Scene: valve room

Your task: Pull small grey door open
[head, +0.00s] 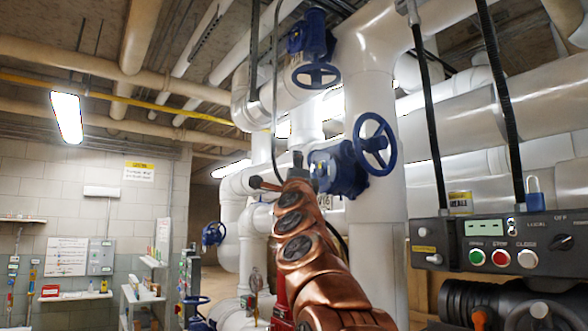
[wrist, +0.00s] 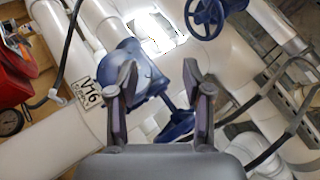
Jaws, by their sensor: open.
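My gripper (wrist: 160,82) is open in the wrist view, with its two dark fingers apart and nothing between them. Behind the fingers are a blue valve body and white pipes. In the head view my copper arm reaches up through the middle, and I cannot make out the fingers clearly. No small grey door shows plainly. A small grey panel (head: 101,257) hangs on the block wall at the left, far from my arm; I cannot tell whether it is a door.
Blue handwheels (head: 375,142) stick out from thick white pipes (head: 372,100) close to my arm. A control box (head: 500,245) with coloured buttons stands at the right front. A white shelf rack (head: 140,293) stands at the left. A red object (wrist: 18,75) shows at the wrist view's left.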

